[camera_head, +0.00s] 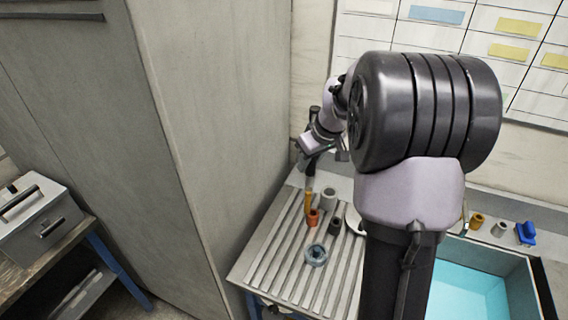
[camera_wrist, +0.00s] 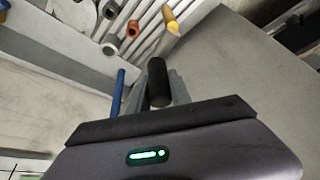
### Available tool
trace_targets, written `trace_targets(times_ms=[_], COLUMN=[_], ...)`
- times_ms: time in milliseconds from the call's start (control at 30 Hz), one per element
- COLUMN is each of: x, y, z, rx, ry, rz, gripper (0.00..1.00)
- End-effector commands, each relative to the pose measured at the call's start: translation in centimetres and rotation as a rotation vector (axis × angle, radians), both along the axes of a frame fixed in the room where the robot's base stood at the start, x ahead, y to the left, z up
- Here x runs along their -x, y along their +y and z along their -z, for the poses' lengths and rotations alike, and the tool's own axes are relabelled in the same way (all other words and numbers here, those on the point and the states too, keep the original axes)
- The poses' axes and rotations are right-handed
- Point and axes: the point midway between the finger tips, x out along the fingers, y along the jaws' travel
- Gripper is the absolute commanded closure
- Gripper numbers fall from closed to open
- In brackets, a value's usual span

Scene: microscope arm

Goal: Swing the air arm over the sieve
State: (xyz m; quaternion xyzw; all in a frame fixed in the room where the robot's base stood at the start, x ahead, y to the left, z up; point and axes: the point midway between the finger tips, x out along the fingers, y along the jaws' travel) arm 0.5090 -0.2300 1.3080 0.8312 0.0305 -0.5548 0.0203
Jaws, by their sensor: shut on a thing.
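My gripper (camera_head: 308,146) is at the back left of the slatted drainboard, near the tall cabinet side. In the wrist view, its fingers (camera_wrist: 156,98) are shut on a black cylindrical grip (camera_wrist: 157,80), which I take to be the air arm's handle. A blue rod (camera_wrist: 117,95) shows beside the fingers; I cannot tell how it joins the grip. A pale round disc (camera_head: 353,219), possibly the sieve, sits at the drainboard's right side, partly hidden by my arm. A pale round shape also shows at the wrist view's upper left (camera_wrist: 76,13).
The slatted drainboard (camera_head: 268,272) holds a blue-grey ring (camera_head: 316,255), an orange fitting (camera_head: 313,217), a dark cylinder (camera_head: 334,226) and a grey cylinder (camera_head: 328,198). A yellow-orange piece (camera_head: 308,203) stands near them. A water-filled sink (camera_head: 470,290) is right; the cabinet (camera_head: 215,130) bounds the left.

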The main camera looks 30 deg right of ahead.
Motion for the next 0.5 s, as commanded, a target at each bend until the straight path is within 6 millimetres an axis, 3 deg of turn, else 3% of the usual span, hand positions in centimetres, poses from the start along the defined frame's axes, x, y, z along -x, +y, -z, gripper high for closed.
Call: trace_targets(times_ms=[200, 500], x=[2.0, 2.2], y=[-2.8, -3.0], z=[0.0, -0.1], rx=[0.001, 0.000], ry=[0.000, -0.001], rz=[0.001, -0.001], gripper=[1.00, 1.00])
